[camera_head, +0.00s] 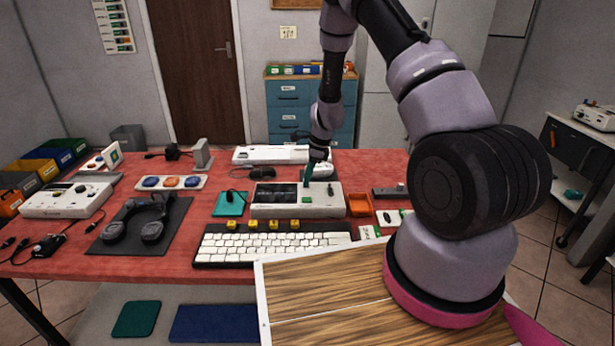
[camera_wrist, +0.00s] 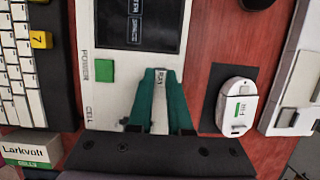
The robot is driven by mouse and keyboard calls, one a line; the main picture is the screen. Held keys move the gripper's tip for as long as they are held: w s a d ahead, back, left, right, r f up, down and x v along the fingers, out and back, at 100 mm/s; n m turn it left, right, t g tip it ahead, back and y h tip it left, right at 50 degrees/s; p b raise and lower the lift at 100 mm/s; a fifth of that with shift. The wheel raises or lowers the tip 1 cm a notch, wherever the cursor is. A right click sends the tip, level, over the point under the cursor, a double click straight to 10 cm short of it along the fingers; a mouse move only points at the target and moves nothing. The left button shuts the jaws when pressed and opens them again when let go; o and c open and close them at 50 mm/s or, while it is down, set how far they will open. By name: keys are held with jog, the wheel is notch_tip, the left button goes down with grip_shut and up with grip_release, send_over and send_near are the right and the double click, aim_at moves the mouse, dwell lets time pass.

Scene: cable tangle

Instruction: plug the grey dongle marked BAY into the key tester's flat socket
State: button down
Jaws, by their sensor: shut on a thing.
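The white tester (camera_head: 270,212) with a dark screen stands on the red table, mid-picture in the head view. In the wrist view its white face (camera_wrist: 104,35) shows a green button marked POWER and the word CELL. My gripper (camera_head: 307,183) is over its right part, green fingers pointing down. In the wrist view my gripper (camera_wrist: 160,72) is shut on a small grey piece (camera_wrist: 160,103), which appears to be the grey dongle. The small lettering near the fingertips is too blurred to read surely. The fingers hide the flat socket, so I cannot tell whether the dongle touches it.
A white keyboard (camera_head: 268,243) lies in front of the tester. An orange tray (camera_head: 360,204) is to its right. A white device (camera_wrist: 238,105) on a dark mat lies right of the fingers in the wrist view. A Larkvolt box (camera_wrist: 32,152) is at lower left there.

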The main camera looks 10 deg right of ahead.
jog(key=shift+f, duration=0.1)
jog(key=c, duration=0.8)
grip_release()
jog(key=shift+o, duration=0.2)
jog(key=s+d+r+n+t, duration=0.1)
jog(key=s+r+n, duration=0.25)
jog(key=r, duration=0.85)
jog(key=s+d+r+n+t, duration=0.15)
jog(key=s+r, duration=0.25)
jog(key=r, duration=0.8)
jog(key=s+d+r+n, duration=0.1)
jog(key=s+r+n, duration=0.25)
jog(key=r, duration=0.85)
jog(key=s+r+n+t, duration=0.1)
jog(key=s+r+n, duration=0.1)
jog(key=s, duration=0.4)
jog(key=s+d+r+n+t, duration=0.1)
jog(key=s+r+n, duration=0.2)
jog(key=s, duration=0.3)
jog(key=s+d+r+n+t+h, duration=0.1)
jog(key=s+r+n+t, duration=0.1)
jog(key=s+r, duration=0.3)
jog(key=shift+s+n, duration=0.35)
jog(key=shift+s, duration=0.7)
